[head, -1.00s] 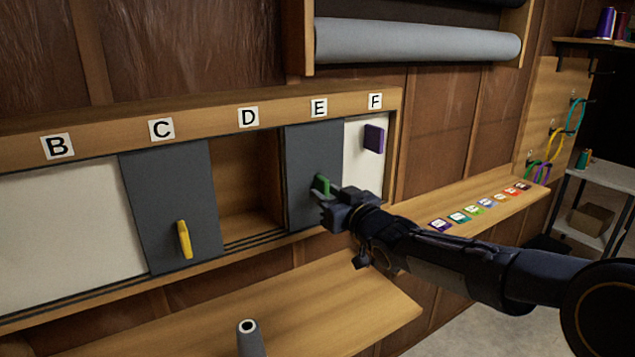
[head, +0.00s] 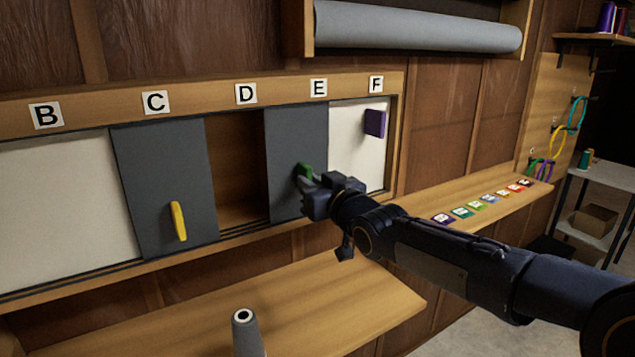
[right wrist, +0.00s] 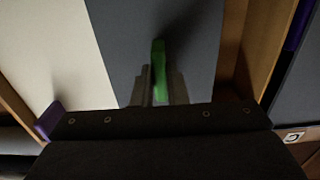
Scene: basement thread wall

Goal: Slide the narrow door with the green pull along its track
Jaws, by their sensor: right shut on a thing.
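The narrow grey door (head: 296,135) with the green pull (head: 305,170) stands below the letter E and partly toward D. My right gripper (head: 311,181) is shut on the green pull. In the right wrist view the green pull (right wrist: 158,70) sits between the two fingers (right wrist: 157,88) in front of the grey door (right wrist: 190,35). The track (head: 240,233) runs along the bottom of the cabinet. An open bay (head: 238,165) shows to the left of this door, under D. My left gripper is not in view.
A grey door with a yellow pull (head: 178,221) stands left of the open bay, under C. A white panel with a purple pull (head: 374,123) is at the right, under F. A wooden shelf (head: 330,305) runs below. A grey upright nozzle (head: 247,338) stands in front.

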